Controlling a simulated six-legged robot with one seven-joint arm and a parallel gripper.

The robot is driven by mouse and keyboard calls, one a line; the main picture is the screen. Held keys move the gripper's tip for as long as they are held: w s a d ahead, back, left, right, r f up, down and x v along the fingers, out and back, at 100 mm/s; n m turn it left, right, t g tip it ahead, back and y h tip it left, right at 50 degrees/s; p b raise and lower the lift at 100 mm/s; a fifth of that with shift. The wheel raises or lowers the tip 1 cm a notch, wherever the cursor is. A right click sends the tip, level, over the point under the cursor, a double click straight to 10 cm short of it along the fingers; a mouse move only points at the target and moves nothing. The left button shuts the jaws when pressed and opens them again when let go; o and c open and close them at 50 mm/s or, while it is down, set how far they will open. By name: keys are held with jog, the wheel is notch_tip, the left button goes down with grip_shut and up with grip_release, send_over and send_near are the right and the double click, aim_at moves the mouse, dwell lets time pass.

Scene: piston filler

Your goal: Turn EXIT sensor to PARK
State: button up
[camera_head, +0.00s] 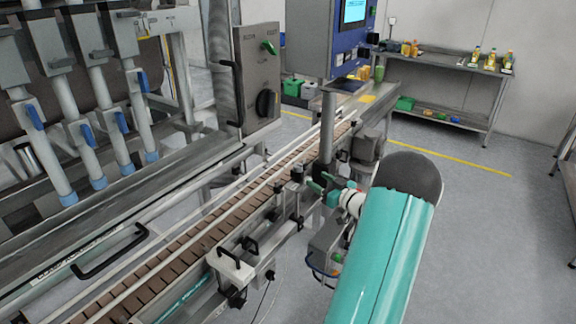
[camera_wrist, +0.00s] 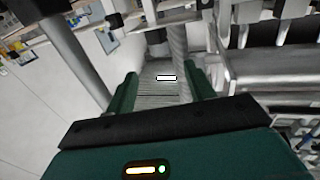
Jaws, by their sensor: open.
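My gripper (camera_head: 320,184) is at the near side of the conveyor (camera_head: 215,232), by the rail posts. Its two green fingers are apart and nothing shows held between them. In the wrist view my gripper (camera_wrist: 160,72) is open, with a small white rectangular marker (camera_wrist: 167,78) between the fingertips, against a grey ribbed surface. A small black-topped fitting (camera_head: 297,173) stands on the rail just left of the fingers. I cannot tell whether it is the EXIT sensor, and no EXIT or PARK lettering is readable.
A grey panel (camera_head: 250,75) with a green switch and a black knob stands behind the conveyor. A blue-faced control box (camera_head: 350,45) is on a post beyond my gripper. Filler nozzles (camera_head: 110,115) are at left. A shelf table (camera_head: 445,62) stands at the back right; the floor before it is open.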

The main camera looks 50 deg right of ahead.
aim_at(295, 165)
jog(key=w, duration=0.4)
jog(key=w+d, duration=0.1)
jog(key=w, duration=0.3)
jog(key=w+d, duration=0.1)
jog(key=w, duration=0.4)
jog(key=shift+d, duration=0.15)
jog(key=c, duration=1)
